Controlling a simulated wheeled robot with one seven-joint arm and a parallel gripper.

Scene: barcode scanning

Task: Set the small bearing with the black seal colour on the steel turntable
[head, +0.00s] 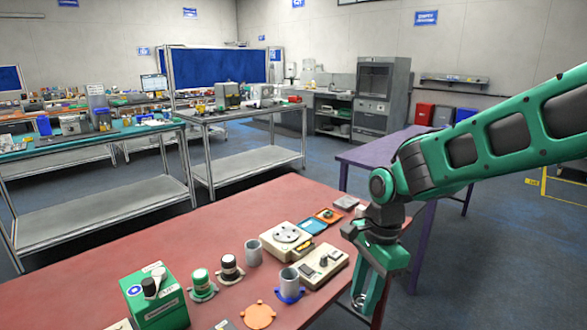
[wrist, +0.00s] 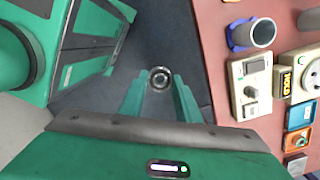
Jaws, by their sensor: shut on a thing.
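My gripper (wrist: 160,90) is shut on a small bearing (wrist: 160,78), a ring with a dark band and a bright metal rim. The bearing sits between the fingertips, with dark floor behind it in the wrist view. In the head view my gripper (head: 367,292) hangs beyond the red table's right edge, and the bearing (head: 358,301) shows small at the fingertips. The turntable (head: 287,233), a grey round disc on a cream base, stands on the red table, to the left of my gripper. In the wrist view the turntable (wrist: 314,78) is cut off at the right edge.
The red table (head: 195,240) also holds a cream switch box (head: 322,263), a grey cup in a blue holder (head: 289,285), another grey cup (head: 253,252), orange and blue trays (head: 327,215) and a green box (head: 155,298). A purple table (head: 385,152) stands behind.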

